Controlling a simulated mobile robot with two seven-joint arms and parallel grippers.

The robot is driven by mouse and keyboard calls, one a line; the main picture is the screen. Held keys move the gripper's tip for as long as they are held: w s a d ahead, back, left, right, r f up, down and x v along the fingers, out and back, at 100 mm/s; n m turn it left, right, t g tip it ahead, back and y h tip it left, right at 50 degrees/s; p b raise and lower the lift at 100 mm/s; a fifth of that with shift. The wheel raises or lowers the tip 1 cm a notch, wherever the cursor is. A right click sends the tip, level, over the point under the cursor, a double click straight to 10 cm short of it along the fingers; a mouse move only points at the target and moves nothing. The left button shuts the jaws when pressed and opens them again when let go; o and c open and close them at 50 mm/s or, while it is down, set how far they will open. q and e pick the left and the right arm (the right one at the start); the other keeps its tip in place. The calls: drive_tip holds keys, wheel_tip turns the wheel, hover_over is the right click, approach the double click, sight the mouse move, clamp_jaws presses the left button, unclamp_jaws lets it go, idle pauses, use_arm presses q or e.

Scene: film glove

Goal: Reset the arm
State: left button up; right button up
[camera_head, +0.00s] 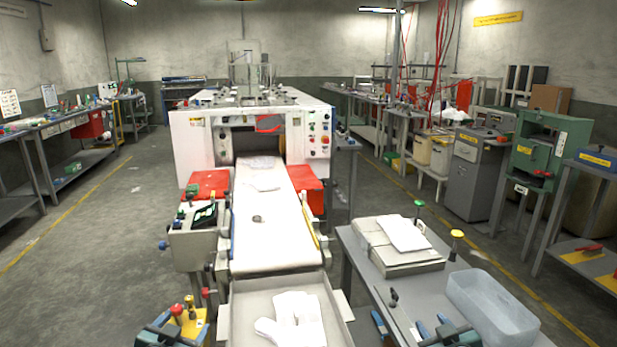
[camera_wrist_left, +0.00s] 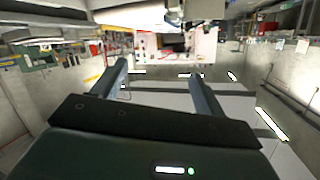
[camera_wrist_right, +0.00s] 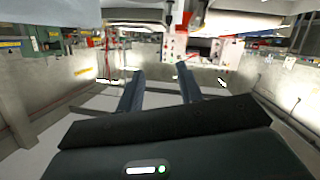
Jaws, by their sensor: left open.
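My left gripper (camera_head: 180,322) is at the bottom left of the head view, left of the grey tray (camera_head: 338,318). In the left wrist view its two fingers (camera_wrist_left: 160,80) stand wide apart with nothing between them. My right gripper (camera_head: 431,323) is at the bottom of the head view, over the grey side table (camera_head: 350,262) and left of the clear plastic bin (camera_head: 492,308). In the right wrist view its fingers (camera_wrist_right: 160,82) are apart and empty. White gloves (camera_head: 292,320) lie in the grey tray, clear of both grippers.
A white conveyor belt (camera_head: 262,235) runs from the machine (camera_head: 185,140) to the tray. A control box (camera_head: 190,245) stands left of the belt. A box with a white packet (camera_head: 404,234) lies on the side table. Floor is free at the left (camera_head: 90,270).

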use_arm(q)
drive_tip(key=s+d+f+g+h, duration=0.1)
drive_tip(key=s+d+f, duration=0.2)
drive_tip(key=s, duration=0.6)
drive_tip(key=s+d+f+g+h, duration=0.1)
drive_tip(key=s+d+f, duration=0.3)
drive_tip(key=s, duration=0.6)
drive_tip(key=s+d+f+g, duration=0.2)
drive_tip(key=s+d+f, duration=0.2)
drive_tip(key=s, duration=0.6)
drive_tip(key=shift+d+n+h, duration=0.4)
drive_tip(key=shift+d, duration=0.45)
use_arm(e)
drive_tip(key=s+a+f+g+y, duration=0.1)
drive_tip(key=s+a+f, duration=0.2)
drive_tip(key=s, duration=0.6)
drive_tip(key=s+a+f+g+y, duration=0.1)
drive_tip(key=s+a+f, duration=0.3)
drive_tip(key=s, duration=0.6)
drive_tip(key=s+a+f+g, duration=0.2)
drive_tip(key=s+a+f, duration=0.2)
drive_tip(key=s, duration=0.6)
drive_tip(key=shift+a+m+y, duration=0.4)
drive_tip(key=shift+a, duration=0.45)
